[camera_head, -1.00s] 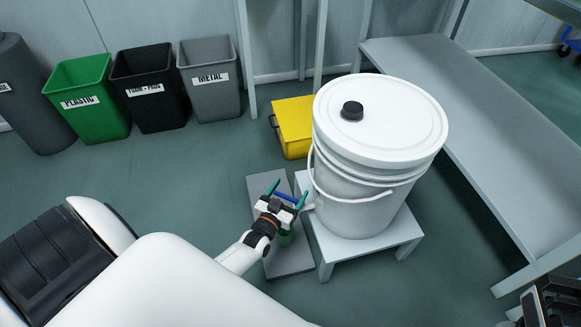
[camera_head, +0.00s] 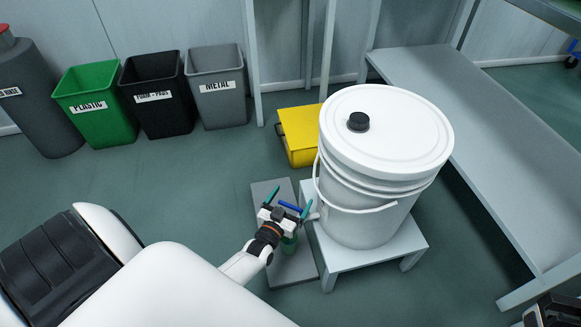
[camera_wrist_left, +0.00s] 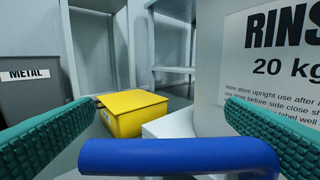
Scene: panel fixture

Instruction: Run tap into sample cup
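A white lidded bucket (camera_head: 365,215) with a "RINSE"-like label, cut off in the wrist view (camera_wrist_left: 275,70), stands on a small light stool. A blue tap handle (camera_head: 290,206) sits low on its left side; it is a thick blue bar in the wrist view (camera_wrist_left: 180,157). My left gripper (camera_head: 290,198) is open, its teal fingers either side of the blue bar with visible gaps. A green object (camera_head: 289,244), perhaps the sample cup, is partly hidden below the gripper, over a grey block. Dark parts, possibly of my right arm, show at the bottom right corner; its fingers are not clear.
The grey block (camera_head: 264,192) lies on the floor beside the stool (camera_head: 340,258). A yellow box (camera_head: 300,150) is behind. Green, black and grey bins (camera_head: 218,100) line the wall. A long grey bench (camera_head: 480,150) is at right. Floor at left is clear.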

